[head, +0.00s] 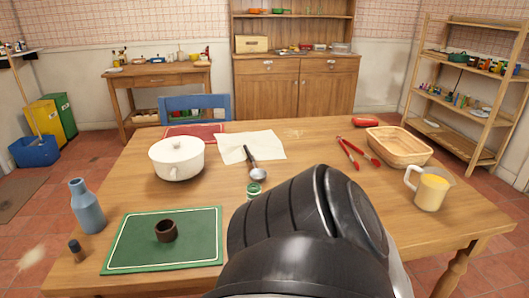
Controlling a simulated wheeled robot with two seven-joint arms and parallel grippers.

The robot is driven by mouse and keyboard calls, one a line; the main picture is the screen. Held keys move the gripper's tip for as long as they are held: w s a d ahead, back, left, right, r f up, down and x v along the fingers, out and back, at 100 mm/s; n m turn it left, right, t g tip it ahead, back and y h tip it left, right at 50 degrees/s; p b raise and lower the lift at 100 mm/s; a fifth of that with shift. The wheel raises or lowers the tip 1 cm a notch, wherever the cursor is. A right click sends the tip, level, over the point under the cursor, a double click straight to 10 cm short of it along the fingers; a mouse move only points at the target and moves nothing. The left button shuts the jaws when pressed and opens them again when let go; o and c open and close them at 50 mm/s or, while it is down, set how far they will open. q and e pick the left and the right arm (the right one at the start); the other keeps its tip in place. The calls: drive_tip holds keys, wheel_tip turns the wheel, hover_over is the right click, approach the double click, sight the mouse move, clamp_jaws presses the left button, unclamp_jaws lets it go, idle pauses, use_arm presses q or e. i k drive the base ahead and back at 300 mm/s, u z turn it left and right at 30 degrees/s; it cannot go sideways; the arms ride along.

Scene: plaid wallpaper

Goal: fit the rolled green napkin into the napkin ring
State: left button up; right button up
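A dark brown napkin ring (166,231) stands on the green placemat (130,255) at the front left of the table, its opening facing up. I cannot make out a rolled green napkin for certain. A small green-topped item (254,187) shows just above my dark arm link, which hides its lower part; I cannot tell whether it is the napkin or a small jar. My arm link fills the front middle and covers part of the table. Neither gripper shows in the head view.
Behind are a white pot (177,160), a ladle (255,167) and a cloth (265,147). Red tongs (350,154), a basket (399,160) and a yellow-filled jug (431,190) are right.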

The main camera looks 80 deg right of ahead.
sight(166, 236)
drive_tip(key=k, duration=0.4)
drive_tip(key=z, duration=1.15)
